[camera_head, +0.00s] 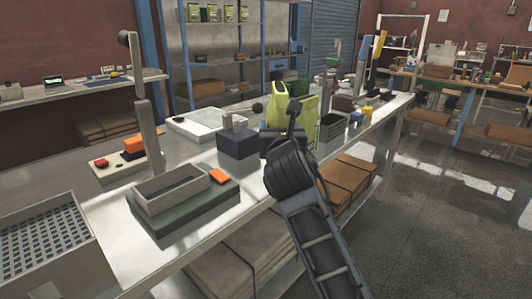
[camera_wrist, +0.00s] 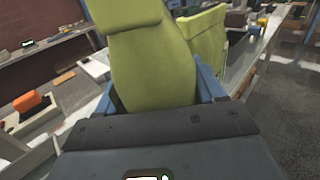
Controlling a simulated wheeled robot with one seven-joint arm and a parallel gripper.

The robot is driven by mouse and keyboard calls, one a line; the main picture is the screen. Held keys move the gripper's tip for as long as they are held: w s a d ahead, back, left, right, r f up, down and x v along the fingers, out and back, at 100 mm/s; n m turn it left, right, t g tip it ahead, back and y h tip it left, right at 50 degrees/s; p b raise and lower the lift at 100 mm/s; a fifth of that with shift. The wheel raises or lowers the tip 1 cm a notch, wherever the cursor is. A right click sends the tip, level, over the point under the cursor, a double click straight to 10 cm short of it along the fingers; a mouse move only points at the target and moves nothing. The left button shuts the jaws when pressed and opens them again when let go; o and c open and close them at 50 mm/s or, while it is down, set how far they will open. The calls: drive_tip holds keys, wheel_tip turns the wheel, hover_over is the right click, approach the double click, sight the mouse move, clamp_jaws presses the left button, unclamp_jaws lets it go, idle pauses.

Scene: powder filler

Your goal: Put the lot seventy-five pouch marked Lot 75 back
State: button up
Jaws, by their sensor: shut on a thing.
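My gripper (camera_head: 291,132) is over the long bench, seen from behind in the head view. In the wrist view its blue fingers (camera_wrist: 158,92) are on either side of a yellow-green pouch (camera_wrist: 150,65); they are shut on it. The pouch stands upright with its top folded or banded; it also shows in the head view (camera_head: 276,103). No lot mark is readable on it. A second yellow-green pouch (camera_wrist: 207,38) stands just behind and right of it, also in the head view (camera_head: 309,117).
A dark block-shaped box (camera_head: 237,148) stands left of the pouches. A grey tray (camera_head: 170,190) and a perforated bin (camera_head: 45,240) are nearer on the bench. A dark open bin (camera_head: 333,128) is to the right. Several green pouches (camera_head: 212,13) stand on the back shelf.

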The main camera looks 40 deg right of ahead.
drive_tip(key=w+f+b, duration=0.1)
drive_tip(key=w+f, duration=0.3)
drive_tip(key=f, duration=0.2)
drive_tip(key=shift+a+f, duration=0.2)
drive_tip(key=shift+a, duration=0.05)
drive_tip(key=shift+f, duration=0.2)
drive_tip(key=o, duration=1.3)
drive_tip(key=shift+r, duration=0.1)
drive_tip(key=v, duration=1.2)
drive_tip(key=shift+r, duration=0.1)
